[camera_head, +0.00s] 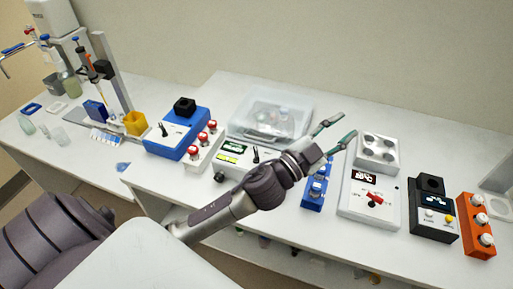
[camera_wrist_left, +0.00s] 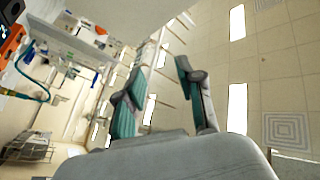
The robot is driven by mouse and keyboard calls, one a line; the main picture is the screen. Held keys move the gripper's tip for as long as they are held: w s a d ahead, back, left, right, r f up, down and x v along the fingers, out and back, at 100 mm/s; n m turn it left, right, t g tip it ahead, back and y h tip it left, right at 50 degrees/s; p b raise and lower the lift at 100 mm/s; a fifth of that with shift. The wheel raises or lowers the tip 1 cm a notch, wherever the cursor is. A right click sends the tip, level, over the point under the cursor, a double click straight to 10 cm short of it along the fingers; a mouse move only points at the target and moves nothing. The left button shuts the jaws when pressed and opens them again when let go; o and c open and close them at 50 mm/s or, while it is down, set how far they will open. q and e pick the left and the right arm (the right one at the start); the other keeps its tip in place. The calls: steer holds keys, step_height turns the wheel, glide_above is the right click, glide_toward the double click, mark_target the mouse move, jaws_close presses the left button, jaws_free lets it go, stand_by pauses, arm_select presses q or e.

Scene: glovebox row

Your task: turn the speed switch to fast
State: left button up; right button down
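Several bench devices have controls, and I cannot read which one is the speed switch. A blue device with a black top (camera_head: 180,133) has a small black lever (camera_head: 164,130). A white device with a green display (camera_head: 233,150) has another black lever (camera_head: 256,156). A white device (camera_head: 362,208) has a red knob (camera_head: 376,198). My left gripper (camera_head: 346,125) is open and empty, raised above the bench, pointing up and right, apart from all devices. In the left wrist view its teal fingers (camera_wrist_left: 160,66) are spread with nothing between them. My right gripper is not in view.
A clear lidded box (camera_head: 270,115) stands behind the arm. A blue rack (camera_head: 316,192), a black device (camera_head: 432,212) and an orange rack (camera_head: 476,226) stand along the front. A stand with a yellow cup (camera_head: 136,123) is at left. The wall is behind.

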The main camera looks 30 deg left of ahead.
arm_select(q)
steer(key=d+r+m+g+h, duration=0.3)
steer(key=d+r+m+h, duration=0.15)
steer(key=m+h, duration=0.25)
steer(key=m+g+y, duration=0.9)
steer(key=g+y, duration=0.6)
steer(key=g, duration=0.2)
glide_above(256, 152)
step_height(256, 152, down, 8)
step_height(256, 152, down, 12)
steer(key=p, duration=0.5)
steer(key=shift+w+f, duration=0.1)
steer(key=shift+f, duration=0.6)
